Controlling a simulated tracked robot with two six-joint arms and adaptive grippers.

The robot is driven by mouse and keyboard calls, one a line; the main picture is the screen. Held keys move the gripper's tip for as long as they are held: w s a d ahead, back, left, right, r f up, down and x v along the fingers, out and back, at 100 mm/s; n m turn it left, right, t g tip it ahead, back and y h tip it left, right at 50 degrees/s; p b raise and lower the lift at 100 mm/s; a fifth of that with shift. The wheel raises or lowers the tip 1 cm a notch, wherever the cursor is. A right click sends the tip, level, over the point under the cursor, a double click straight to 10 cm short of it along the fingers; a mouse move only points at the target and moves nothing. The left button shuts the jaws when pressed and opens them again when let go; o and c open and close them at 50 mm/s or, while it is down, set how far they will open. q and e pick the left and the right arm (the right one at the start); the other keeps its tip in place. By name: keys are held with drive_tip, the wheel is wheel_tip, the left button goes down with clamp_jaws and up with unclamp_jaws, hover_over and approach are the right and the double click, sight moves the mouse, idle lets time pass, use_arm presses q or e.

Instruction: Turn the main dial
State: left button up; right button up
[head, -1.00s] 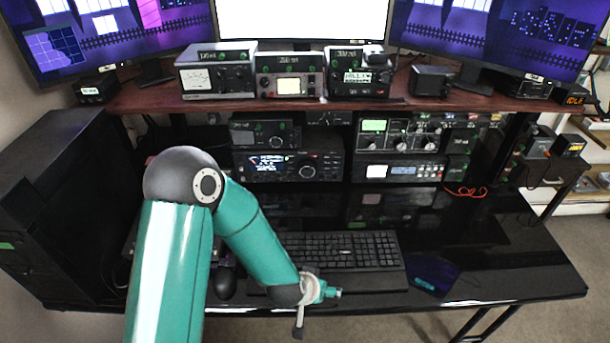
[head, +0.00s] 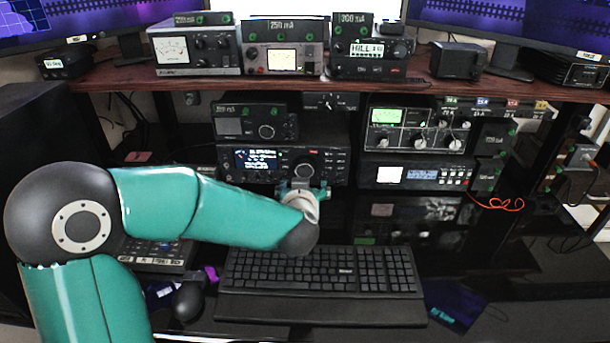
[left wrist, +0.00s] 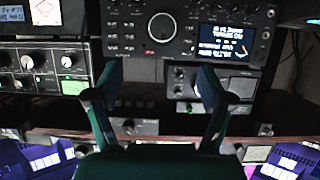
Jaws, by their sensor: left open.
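The main dial (head: 304,171) is a round black knob on the front of the radio (head: 340,160) with a lit blue-white display, on the desk's lower shelf. My left gripper (head: 303,187) is in front of the radio, just below the dial in the head view. In the left wrist view, which is upside down, the main dial (left wrist: 162,27) has a pale ring around it. There my left gripper (left wrist: 161,68) has its two fingers wide apart with nothing between them. The dial lies past the fingertips, not between them. My right gripper is not in view.
A keyboard (head: 320,275) lies below my left forearm, with a mouse (head: 188,300) to its left. Other radios stand beside and above, including a unit with a green meter (head: 418,130). A wooden shelf (head: 200,85) runs above the radio.

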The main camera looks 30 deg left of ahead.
sight(304, 173)
use_arm(q)
drive_tip(key=b+x, duration=0.1)
drive_tip(key=x, duration=1.3)
drive_tip(key=shift+w+a+f, duration=0.2)
drive_tip(key=shift+a, duration=0.1)
drive_tip(key=c, duration=1.2)
drive_tip(key=shift+o, duration=0.2)
drive_tip(key=shift+f+n+b, duration=0.15)
drive_tip(key=shift+n+b, duration=0.25)
drive_tip(key=shift+b, duration=0.45)
drive_tip(key=n+t+h+b, duration=0.1)
drive_tip(key=n+b, duration=0.1)
drive_tip(key=b, duration=0.5)
drive_tip(key=n+t+h+b, duration=0.1)
drive_tip(key=n+t+b, duration=0.1)
drive_tip(key=b, duration=0.6)
drive_tip(key=n+t+h+b, duration=0.1)
drive_tip(key=n+h+b, duration=0.1)
drive_tip(key=n+b, duration=0.2)
drive_tip(key=shift+s+a+f+b, duration=0.15)
drive_tip(key=shift+f+b, duration=0.25)
drive_tip(key=shift+b, duration=1.3)
drive_tip(key=shift+r+n+t+b, duration=0.15)
drive_tip(key=shift+n+t+b, duration=0.15)
drive_tip(key=shift+n+b, duration=0.4)
